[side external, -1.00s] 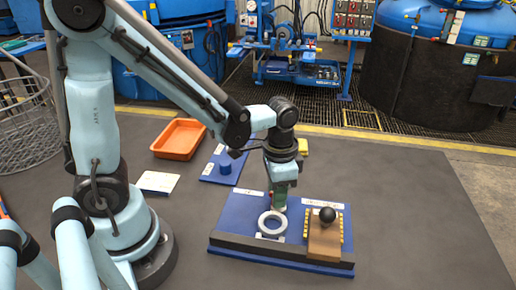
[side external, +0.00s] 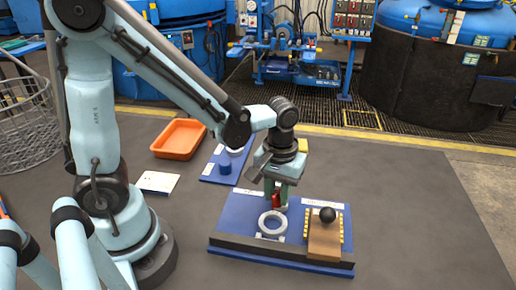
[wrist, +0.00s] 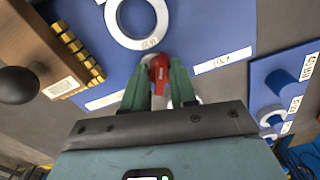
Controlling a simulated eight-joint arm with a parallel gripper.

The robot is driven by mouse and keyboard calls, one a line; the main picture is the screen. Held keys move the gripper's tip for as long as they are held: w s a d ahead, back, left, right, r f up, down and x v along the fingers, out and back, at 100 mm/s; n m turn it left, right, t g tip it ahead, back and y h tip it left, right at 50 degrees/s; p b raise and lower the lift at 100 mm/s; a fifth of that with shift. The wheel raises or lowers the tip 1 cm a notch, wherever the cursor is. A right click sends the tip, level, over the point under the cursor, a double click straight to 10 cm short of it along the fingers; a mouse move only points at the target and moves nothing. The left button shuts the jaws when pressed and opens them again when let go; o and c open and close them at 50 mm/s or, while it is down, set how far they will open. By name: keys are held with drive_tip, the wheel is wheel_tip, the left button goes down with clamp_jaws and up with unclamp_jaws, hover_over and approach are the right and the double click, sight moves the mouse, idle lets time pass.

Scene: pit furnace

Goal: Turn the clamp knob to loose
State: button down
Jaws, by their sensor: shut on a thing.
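The clamp knob, a red piece (wrist: 159,70), sits between the green fingers of my gripper (wrist: 159,88) in the wrist view. My gripper is shut on it, with one finger on either side. In the side view the red knob (side external: 276,200) shows between the fingers of my gripper (side external: 279,203), low over the blue base plate (side external: 235,210). A grey ring (side external: 262,230) lies just in front of the knob; it also shows in the wrist view (wrist: 113,25). The knob's lower part is partly hidden by the fingers, and I cannot read its setting.
A wooden block (side external: 322,242) with a black ball (side external: 327,214) and yellow teeth stands on the right of the plate. A smaller blue board (side external: 214,178) with a blue cylinder (side external: 225,167) lies behind left. An orange tray (side external: 178,138) lies farther left. The mat at right is clear.

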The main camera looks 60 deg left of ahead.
sight(277, 193)
drive_tip(key=n, duration=0.5)
drive_tip(key=shift+n, duration=0.3)
idle(0.4)
drive_tip(key=c, duration=0.9)
unclamp_jaws()
drive_tip(key=shift+r, duration=0.1)
wheel_tip(277, 193, up, 12)
